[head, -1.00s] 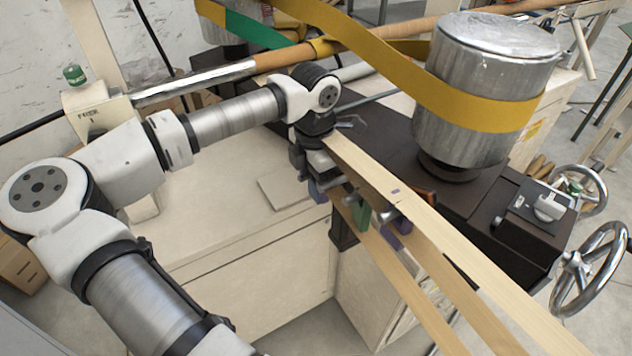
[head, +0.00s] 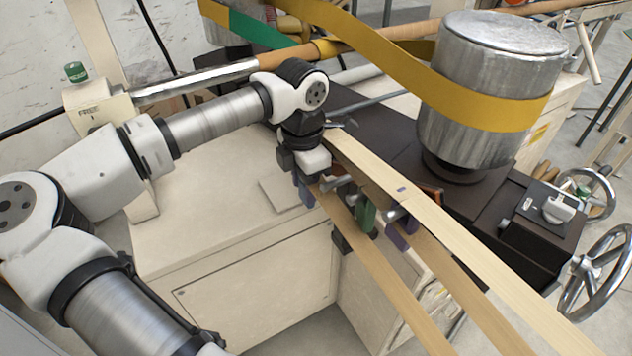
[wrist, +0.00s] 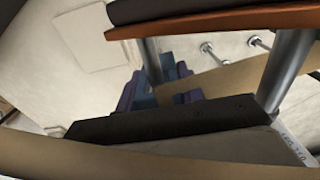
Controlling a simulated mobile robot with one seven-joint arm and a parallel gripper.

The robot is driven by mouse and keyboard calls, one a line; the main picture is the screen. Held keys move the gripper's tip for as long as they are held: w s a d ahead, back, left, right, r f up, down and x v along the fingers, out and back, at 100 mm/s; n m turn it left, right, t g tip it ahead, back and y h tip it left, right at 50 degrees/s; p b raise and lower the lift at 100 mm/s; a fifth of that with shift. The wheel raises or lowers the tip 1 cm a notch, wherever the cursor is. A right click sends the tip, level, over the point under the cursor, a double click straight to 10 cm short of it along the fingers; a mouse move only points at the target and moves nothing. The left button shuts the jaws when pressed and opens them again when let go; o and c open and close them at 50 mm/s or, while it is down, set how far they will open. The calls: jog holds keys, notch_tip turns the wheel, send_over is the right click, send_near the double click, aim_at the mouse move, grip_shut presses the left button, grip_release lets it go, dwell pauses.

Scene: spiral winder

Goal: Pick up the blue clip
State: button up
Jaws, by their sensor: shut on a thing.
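The blue clip (head: 304,191) is in the head view, just below my gripper (head: 303,176), at the left end of the pale wooden strips. My gripper points down and is shut on the blue clip; its fingertips and the exact contact are partly hidden by the wrist housing. Whether the clip still touches a strip I cannot tell.
A green clip (head: 366,216) and a purple clip (head: 399,236) sit on the wooden strips (head: 440,228) to the right. A metal drum (head: 480,75) with a yellow belt (head: 470,105) stands behind. The beige cabinet top (head: 215,215) is clear at left.

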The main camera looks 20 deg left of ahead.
jog(key=s+a+b, duration=0.3)
jog(key=s+a, duration=0.6)
jog(key=s, duration=0.3)
jog(key=shift+a+b, duration=0.15)
jog(key=shift+b, duration=0.2)
jog(key=shift+s, duration=0.1)
